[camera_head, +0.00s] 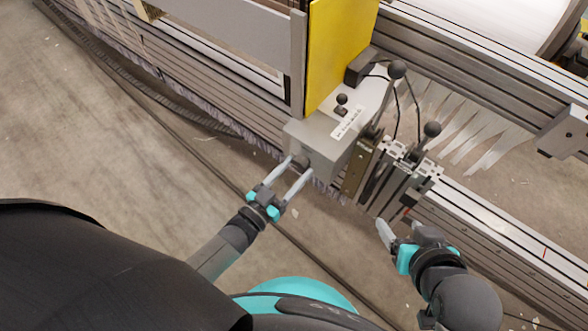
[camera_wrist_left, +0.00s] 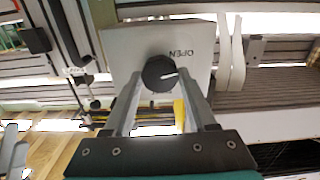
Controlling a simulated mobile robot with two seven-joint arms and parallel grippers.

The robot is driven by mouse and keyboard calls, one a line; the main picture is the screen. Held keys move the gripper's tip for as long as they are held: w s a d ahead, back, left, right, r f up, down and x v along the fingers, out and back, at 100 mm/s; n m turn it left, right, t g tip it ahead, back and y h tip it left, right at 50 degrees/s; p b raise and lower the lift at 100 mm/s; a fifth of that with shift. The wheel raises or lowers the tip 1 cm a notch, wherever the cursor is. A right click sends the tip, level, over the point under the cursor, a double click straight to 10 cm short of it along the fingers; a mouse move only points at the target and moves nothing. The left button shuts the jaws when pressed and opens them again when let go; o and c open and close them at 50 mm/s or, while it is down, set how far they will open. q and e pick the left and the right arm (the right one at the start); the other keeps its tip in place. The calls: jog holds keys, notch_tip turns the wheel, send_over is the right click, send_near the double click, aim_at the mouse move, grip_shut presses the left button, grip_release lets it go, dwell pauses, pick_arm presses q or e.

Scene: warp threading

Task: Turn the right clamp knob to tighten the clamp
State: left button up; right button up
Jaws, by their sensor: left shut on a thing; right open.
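A round black clamp knob (camera_head: 301,161) sits on the front face of a grey box (camera_head: 322,134) on the loom rail. The left wrist view shows the knob (camera_wrist_left: 158,73) with a white pointer mark, next to the word OPEN on the grey box face (camera_wrist_left: 120,45). My left gripper (camera_head: 300,167) is shut on the knob, one finger on each side. It also shows in the left wrist view (camera_wrist_left: 158,95). My right gripper (camera_head: 402,226) is open and empty, just in front of the metal blocks right of the box.
Two levers with black ball ends, one at the back (camera_head: 397,69) and one nearer (camera_head: 432,129), stand right of the box. A small black knob (camera_head: 341,99) is on top. A yellow panel (camera_head: 338,50) rises behind it. The floor in front (camera_head: 130,160) is mostly clear.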

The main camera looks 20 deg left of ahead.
pick_arm(q)
jog(key=m, duration=0.9)
jog(key=shift+f+m, duration=0.1)
jog(key=shift+m, duration=0.2)
jog(key=m, duration=0.3)
jog(key=shift+m, duration=1.2)
jog(key=m+b, duration=0.1)
jog(key=m, duration=0.3)
pick_arm(e)
jog(key=shift+w+a+t+y, duration=0.25)
jog(key=shift+w+a+t, duration=0.2)
jog(key=shift+a, duration=0.15)
jog(key=shift+w+a+t+y, duration=0.25)
jog(key=shift+w+a+t, duration=0.1)
jog(key=shift+a+t, duration=0.15)
pick_arm(q)
jog(key=shift+m, duration=0.3)
pick_arm(e)
jog(key=shift+w+a+r, duration=0.1)
jog(key=shift+r, duration=0.05)
